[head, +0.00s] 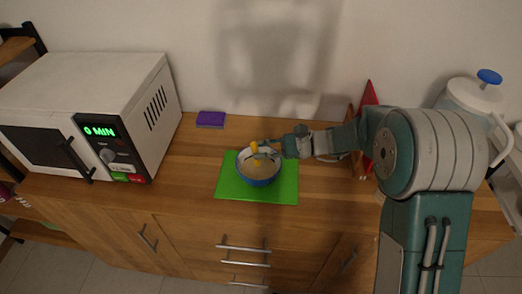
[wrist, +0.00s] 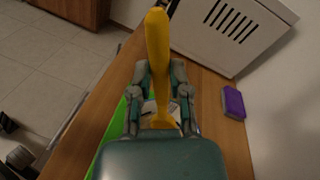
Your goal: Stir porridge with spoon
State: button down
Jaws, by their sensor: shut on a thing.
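A blue bowl (head: 259,178) with pale porridge (head: 262,167) stands on a green mat (head: 228,188) on the wooden counter. My gripper (head: 262,152) is over the bowl, shut on a yellow spoon (head: 256,174). The spoon's lower part shows inside the bowl; whether it touches the porridge is hard to tell. In the wrist view the yellow spoon (wrist: 158,60) sticks up between my gripper's fingers (wrist: 160,100). There the bowl is mostly hidden behind my gripper, and a strip of the green mat (wrist: 112,135) shows at the left.
A white microwave (head: 90,110) reading 0 MIN stands at the left. A purple sponge-like block (head: 210,119) lies by the wall. A red object (head: 368,100) and a white jug with a blue knob (head: 478,95) stand at the right behind my arm. The counter left of the mat is clear.

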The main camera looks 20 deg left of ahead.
dwell(0.4)
jog(key=shift+r, duration=2.5)
